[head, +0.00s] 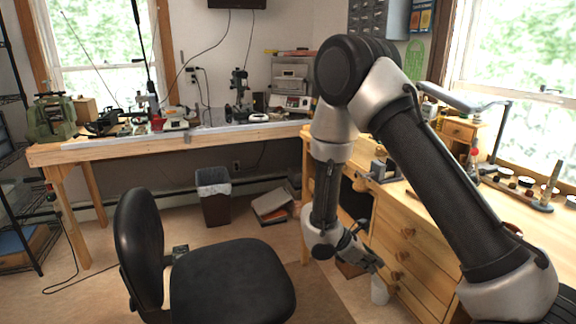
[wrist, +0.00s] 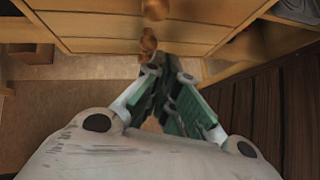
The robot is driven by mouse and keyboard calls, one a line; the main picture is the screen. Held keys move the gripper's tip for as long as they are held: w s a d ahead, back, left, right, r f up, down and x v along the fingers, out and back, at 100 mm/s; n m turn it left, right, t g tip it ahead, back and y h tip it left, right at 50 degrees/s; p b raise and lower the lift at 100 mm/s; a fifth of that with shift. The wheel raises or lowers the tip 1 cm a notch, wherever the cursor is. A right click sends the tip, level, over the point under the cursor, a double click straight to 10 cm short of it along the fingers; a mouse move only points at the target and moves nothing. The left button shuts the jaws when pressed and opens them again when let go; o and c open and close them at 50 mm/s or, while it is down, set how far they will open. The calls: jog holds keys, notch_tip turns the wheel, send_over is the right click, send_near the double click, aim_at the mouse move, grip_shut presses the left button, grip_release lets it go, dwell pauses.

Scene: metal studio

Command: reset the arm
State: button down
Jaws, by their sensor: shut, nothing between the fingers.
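My arm reaches in from the right in the head view, bends at a high elbow and hangs down. My gripper (head: 374,264) is at its lower end, in front of the wooden drawer unit (head: 398,236) of the right bench. In the wrist view my gripper (wrist: 163,112) shows two green-padded fingers drawn together, with nothing held. The drawer fronts (wrist: 98,24) and round wooden knobs lie just beyond the fingertips. I cannot tell the exact gap between the fingers and the drawers.
A black office chair (head: 232,284) stands left of my gripper. A wooden workbench (head: 190,139) with tools runs along the back wall. A trash bin (head: 214,200) stands under it. Jars and tools sit on the right bench. Some brown floor between chair and drawers is clear.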

jog(key=s+d+r+m+t+y, duration=0.1)
jog(key=s+d+r+m+y, duration=0.2)
jog(key=s+r+m, duration=0.3)
jog(key=s+d+r+m+t+y, duration=0.1)
jog(key=s+r+m, duration=0.5)
jog(key=r, duration=1)
jog(key=s+d+r+m+t+y, duration=0.2)
jog(key=s+d+r+m+y, duration=0.2)
jog(key=s+r, duration=0.5)
notch_tip(320, 180, up, 2)
jog(key=shift+s+d+r+m+y, duration=0.1)
jog(key=shift+s+d+m+y, duration=0.2)
jog(key=shift+m+y, duration=0.65)
jog(key=shift+w+m+h, duration=0.1)
jog(key=shift+m+h, duration=0.15)
